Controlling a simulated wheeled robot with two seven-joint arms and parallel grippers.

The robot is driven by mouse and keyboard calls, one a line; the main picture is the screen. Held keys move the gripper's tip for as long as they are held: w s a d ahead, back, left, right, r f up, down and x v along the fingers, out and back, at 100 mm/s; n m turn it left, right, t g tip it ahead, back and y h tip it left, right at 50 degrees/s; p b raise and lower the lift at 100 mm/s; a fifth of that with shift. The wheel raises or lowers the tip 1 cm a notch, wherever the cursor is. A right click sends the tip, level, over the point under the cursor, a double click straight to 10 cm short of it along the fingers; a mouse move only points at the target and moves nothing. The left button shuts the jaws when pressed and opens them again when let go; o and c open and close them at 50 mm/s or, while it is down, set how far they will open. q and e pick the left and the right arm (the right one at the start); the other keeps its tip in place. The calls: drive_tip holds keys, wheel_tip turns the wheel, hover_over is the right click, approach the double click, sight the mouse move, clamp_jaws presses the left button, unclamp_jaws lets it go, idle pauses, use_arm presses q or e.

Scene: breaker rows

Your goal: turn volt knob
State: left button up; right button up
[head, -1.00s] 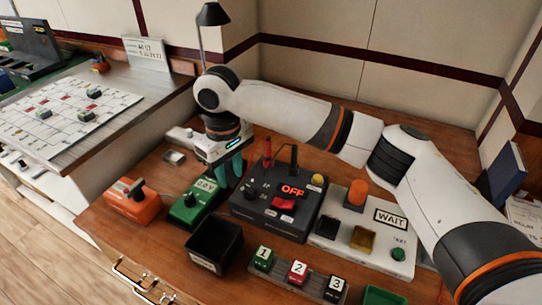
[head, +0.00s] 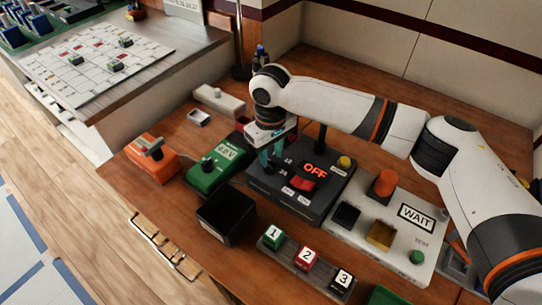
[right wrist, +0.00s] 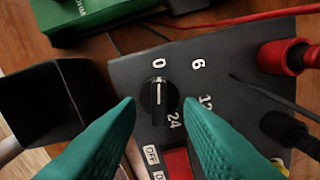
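The volt knob (right wrist: 159,98) is a small round black knob with a white pointer line, in the right wrist view. The pointer aims at the 0 mark; 6, 12 and 24 follow around the dial. It sits on the dark grey supply box (head: 318,205), whose display reads OFF. My right gripper (head: 272,160) hangs over the box's left part, hiding the knob in the head view. My left gripper is not in view.
Left of the box stand a green meter (head: 214,168) and an orange device (head: 152,155). A black open bin (head: 227,215) is in front. A white WAIT panel (head: 395,215) is to the right. Red and black plugs (right wrist: 288,57) with cables stand beside the dial.

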drive_tip(key=shift+f, duration=1)
